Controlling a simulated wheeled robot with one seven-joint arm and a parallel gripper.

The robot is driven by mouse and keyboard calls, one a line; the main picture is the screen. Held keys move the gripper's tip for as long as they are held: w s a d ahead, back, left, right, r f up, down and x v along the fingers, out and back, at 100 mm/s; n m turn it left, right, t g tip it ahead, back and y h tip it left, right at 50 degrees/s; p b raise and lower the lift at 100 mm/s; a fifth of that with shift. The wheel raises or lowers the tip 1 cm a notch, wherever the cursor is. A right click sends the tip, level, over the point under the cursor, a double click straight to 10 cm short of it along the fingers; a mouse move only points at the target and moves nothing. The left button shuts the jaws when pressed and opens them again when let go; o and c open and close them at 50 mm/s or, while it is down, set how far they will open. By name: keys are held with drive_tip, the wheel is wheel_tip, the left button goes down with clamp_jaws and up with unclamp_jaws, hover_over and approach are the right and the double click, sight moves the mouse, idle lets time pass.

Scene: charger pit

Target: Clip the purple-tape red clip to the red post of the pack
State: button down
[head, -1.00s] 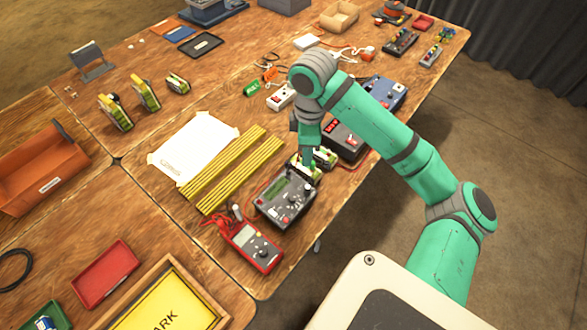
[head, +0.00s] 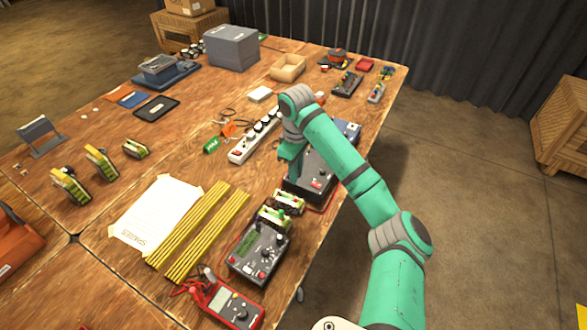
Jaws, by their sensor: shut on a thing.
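My gripper (head: 295,178) is over the left edge of a dark charger box (head: 312,172) with a red display. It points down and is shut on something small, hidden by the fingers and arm. Two green-and-yellow packs stand between this box and a grey charger with dials: a nearer pack (head: 268,220) and a farther pack (head: 289,201). The gripper is just beyond the farther pack. Thin red leads (head: 325,203) run at the right of the packs. I cannot make out the purple tape, the red clip or the red post at this size.
The grey charger (head: 258,252) and a red multimeter (head: 228,305) stand at the near edge. Yellow strips (head: 198,230) and a paper sheet (head: 157,212) lie left. Several more packs (head: 102,163) stand farther left. A white power strip (head: 254,137) lies behind the gripper.

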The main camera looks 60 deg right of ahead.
drive_tip(key=shift+f, duration=1.3)
drive_tip(key=shift+f, duration=3.45)
drive_tip(key=shift+f, duration=0.25)
drive_tip(key=c, duration=1.7)
unclamp_jaws()
drive_tip(key=shift+o, duration=1.1)
